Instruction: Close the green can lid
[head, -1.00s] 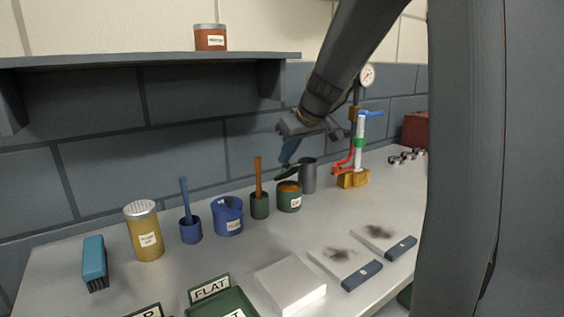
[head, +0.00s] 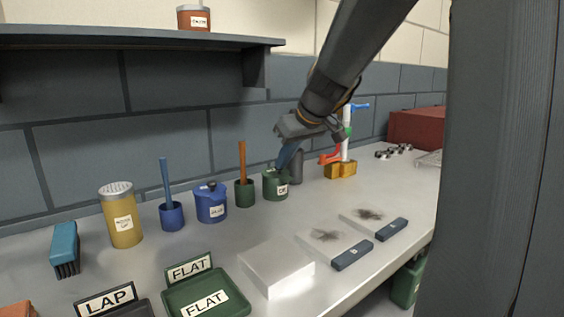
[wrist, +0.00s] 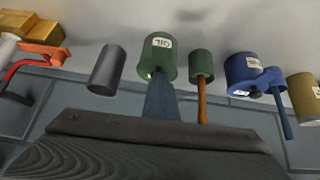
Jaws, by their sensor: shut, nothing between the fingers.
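The green can (head: 275,188) with a white label stands on the bench near the wall. Its top now looks covered by a dark green lid (head: 272,172), with no orange contents showing; my finger hides part of it, so I cannot tell if it is fully seated. My gripper (head: 284,165) is shut and empty, its blue fingers pointing down at the top of the can. In the wrist view the fingers (wrist: 160,100) reach to the green can (wrist: 157,62), appearing to touch or nearly touch it.
A green cup with an orange-handled brush (head: 243,190) stands close left of the can, with the blue can (head: 211,205) beyond. A dark grey cylinder (head: 296,168) stands close right. A white block (head: 275,268) lies in front.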

